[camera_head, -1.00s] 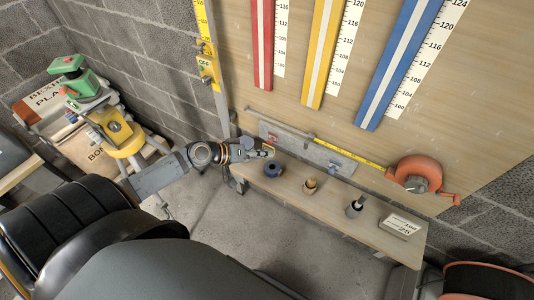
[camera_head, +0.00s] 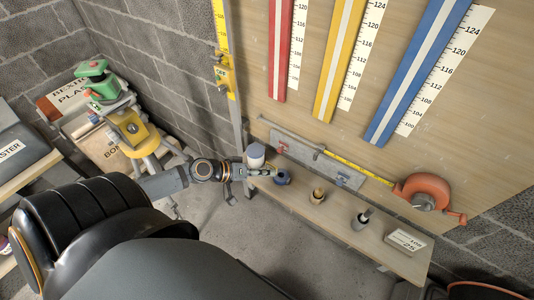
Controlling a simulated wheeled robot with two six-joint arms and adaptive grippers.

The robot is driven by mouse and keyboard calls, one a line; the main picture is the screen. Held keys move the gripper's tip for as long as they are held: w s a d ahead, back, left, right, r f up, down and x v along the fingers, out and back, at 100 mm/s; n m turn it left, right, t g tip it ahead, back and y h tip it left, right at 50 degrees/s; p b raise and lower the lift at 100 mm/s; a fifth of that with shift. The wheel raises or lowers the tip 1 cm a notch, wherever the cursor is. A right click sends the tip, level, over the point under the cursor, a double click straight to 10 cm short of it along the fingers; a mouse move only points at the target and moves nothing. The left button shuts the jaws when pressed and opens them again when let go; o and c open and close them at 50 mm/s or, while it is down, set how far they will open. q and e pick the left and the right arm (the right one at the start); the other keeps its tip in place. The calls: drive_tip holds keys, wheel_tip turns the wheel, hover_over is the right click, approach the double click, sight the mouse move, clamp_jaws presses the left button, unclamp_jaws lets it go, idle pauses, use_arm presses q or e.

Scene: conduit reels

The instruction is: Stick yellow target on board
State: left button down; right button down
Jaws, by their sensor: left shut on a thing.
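My left gripper (camera_head: 264,169) is at the left end of the shelf under the board (camera_head: 305,120), beside a blue ring-shaped piece (camera_head: 282,178). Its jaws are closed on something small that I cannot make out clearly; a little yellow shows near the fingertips. A whitish cylinder (camera_head: 256,155) shows just above the jaws; I cannot tell whether it is held or stands behind. The wooden board carries red, yellow (camera_head: 338,60) and blue strips beside number scales. I cannot pick out a separate yellow target with certainty. My right gripper is not in view.
A tan cup (camera_head: 318,196), a dark cup with a tool (camera_head: 361,219) and a white number card (camera_head: 404,240) stand on the shelf (camera_head: 340,217). An orange tape reel (camera_head: 424,192) hangs at the board's lower right. A green and yellow instrument (camera_head: 118,108) stands at the left.

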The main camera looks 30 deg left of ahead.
use_arm(q)
drive_tip(key=shift+s+p, duration=0.65)
drive_tip(key=shift+s, duration=0.6)
